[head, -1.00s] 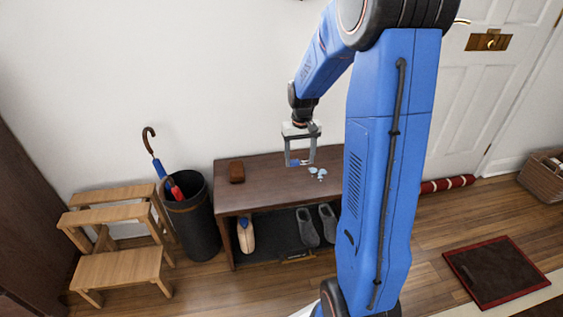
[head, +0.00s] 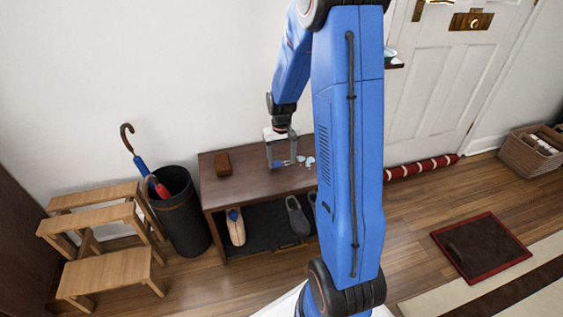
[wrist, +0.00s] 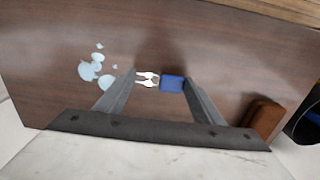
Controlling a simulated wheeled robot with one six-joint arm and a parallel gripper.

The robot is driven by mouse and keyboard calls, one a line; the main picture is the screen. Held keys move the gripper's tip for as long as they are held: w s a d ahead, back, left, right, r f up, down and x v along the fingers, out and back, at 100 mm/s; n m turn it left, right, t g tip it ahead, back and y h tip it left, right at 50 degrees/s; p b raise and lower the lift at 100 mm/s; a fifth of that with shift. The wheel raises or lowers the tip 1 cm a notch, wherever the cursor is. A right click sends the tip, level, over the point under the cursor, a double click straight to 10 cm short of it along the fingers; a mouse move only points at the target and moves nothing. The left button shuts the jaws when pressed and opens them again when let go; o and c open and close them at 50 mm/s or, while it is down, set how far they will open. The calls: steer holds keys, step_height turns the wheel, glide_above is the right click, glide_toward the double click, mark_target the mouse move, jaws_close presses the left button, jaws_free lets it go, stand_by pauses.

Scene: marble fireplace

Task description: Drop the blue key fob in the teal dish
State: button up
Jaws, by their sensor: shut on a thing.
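The blue key fob (wrist: 172,83), with silver keys (wrist: 147,79) on it, is between the two fingers of my gripper (wrist: 160,87) in the wrist view. My gripper is shut on it. In the head view my gripper (head: 282,166) hangs over the dark wooden bench (head: 240,188), with the blue of the fob low between its fingers. Whether the fob touches the bench is hard to tell.
Several pale blue pieces (wrist: 88,68) lie flat on the bench beside my gripper. A brown block-like thing (head: 222,163) is at the bench's left. A dark umbrella bin (head: 182,220) and wooden step stool (head: 108,270) stand left.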

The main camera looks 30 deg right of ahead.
steer(key=shift+f, duration=0.65)
steer(key=o, duration=1)
steer(key=shift+f, duration=0.15)
